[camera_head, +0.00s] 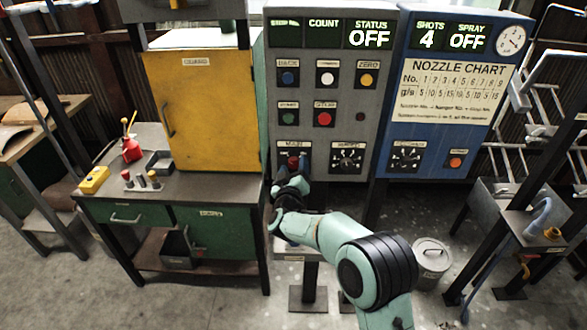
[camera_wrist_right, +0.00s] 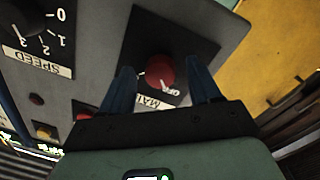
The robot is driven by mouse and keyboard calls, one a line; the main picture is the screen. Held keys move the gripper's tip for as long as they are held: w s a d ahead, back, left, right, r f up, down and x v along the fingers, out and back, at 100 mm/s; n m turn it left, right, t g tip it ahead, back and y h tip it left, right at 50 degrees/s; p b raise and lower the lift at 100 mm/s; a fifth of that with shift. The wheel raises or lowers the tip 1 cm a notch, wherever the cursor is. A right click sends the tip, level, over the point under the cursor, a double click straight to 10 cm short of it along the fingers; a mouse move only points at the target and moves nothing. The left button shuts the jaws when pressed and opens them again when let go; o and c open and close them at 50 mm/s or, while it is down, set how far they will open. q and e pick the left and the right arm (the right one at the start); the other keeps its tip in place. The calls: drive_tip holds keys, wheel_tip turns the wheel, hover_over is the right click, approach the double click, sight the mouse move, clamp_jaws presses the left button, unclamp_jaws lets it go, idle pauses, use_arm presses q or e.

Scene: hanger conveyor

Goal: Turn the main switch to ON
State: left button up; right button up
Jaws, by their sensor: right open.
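The main switch is a red knob (camera_head: 293,162) at the lower left of the grey control panel (camera_head: 340,60). It shows large in the right wrist view, where the red knob (camera_wrist_right: 160,71) sits on a black plate with a partly hidden label. The status display on the panel reads OFF. My right gripper (camera_wrist_right: 160,80) is open, with one finger on each side of the red knob. I cannot tell whether the fingers touch it. In the head view the right gripper (camera_head: 290,172) covers the area just below the switch. My left gripper is not in view.
A speed dial (camera_head: 347,157) is right of the switch. Several coloured buttons are above it, including a red one (camera_head: 324,118). A blue panel (camera_head: 455,80) stands to the right. A yellow cabinet (camera_head: 200,110) and a workbench (camera_head: 170,200) are on the left.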

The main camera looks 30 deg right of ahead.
drive_tip(key=c, duration=1.1)
drive_tip(key=shift+o, duration=0.3)
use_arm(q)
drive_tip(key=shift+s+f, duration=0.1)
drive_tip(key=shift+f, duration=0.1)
use_arm(e)
drive_tip(key=shift+m, duration=0.3)
drive_tip(key=m+b, duration=0.2)
drive_tip(key=m, duration=0.2)
drive_tip(key=shift+f, duration=0.1)
drive_tip(key=m+y+b, duration=0.1)
drive_tip(key=m+b, duration=0.2)
drive_tip(key=m, duration=0.3)
drive_tip(key=shift+m, duration=0.3)
drive_tip(key=m+b, duration=0.2)
drive_tip(key=m, duration=0.2)
drive_tip(key=shift+b, duration=0.4)
use_arm(q)
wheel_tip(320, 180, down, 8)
drive_tip(key=b, duration=0.1)
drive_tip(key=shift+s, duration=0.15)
use_arm(e)
drive_tip(key=shift+a+m, duration=0.1)
drive_tip(key=shift+m, duration=0.9)
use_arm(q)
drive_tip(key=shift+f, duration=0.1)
